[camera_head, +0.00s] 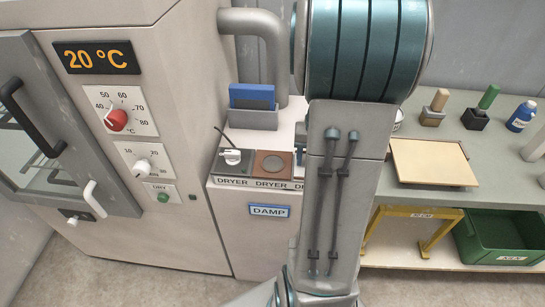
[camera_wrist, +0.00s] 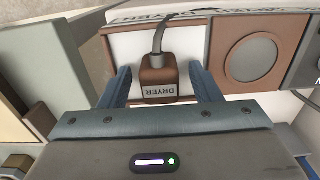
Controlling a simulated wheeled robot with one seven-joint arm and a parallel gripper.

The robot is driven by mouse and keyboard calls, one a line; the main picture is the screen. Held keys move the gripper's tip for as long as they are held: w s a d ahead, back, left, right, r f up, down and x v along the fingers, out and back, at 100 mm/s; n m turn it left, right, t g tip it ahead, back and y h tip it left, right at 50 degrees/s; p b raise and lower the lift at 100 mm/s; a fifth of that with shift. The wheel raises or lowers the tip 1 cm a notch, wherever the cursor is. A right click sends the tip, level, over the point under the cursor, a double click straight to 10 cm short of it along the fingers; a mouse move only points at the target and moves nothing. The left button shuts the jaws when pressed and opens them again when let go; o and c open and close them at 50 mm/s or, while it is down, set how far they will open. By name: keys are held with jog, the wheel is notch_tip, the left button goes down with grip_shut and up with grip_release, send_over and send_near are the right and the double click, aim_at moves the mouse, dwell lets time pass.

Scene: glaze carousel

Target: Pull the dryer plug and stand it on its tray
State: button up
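The dryer plug (camera_wrist: 159,80) is brown with a white DRYER label that reads upside down in the wrist view. A grey cable rises from it. It is at a white panel with a brown-red edge; I cannot tell how far in it sits. My gripper (camera_wrist: 160,82) is open, its blue fingers on either side of the plug with gaps between. In the head view my arm hides the gripper and this plug. A brown tile with a round face (camera_head: 272,163) is labelled DRYER; a similar one (camera_wrist: 250,58) is right of the plug in the wrist view. I cannot tell which thing is the tray.
A grey DRYER tile (camera_head: 230,160) with a white fitting and cable is left of the brown tile. A blue block (camera_head: 252,97) sits in a holder above. Right are a bench with a cream board (camera_head: 433,161), a yellow frame (camera_head: 405,212) and a green crate (camera_head: 502,240).

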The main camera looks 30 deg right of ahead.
jog(key=shift+r, duration=0.1)
notch_tip(320, 180, up, 21)
jog(key=p, duration=0.6)
jog(key=shift+p, duration=0.35)
jog(key=shift+f, duration=0.2)
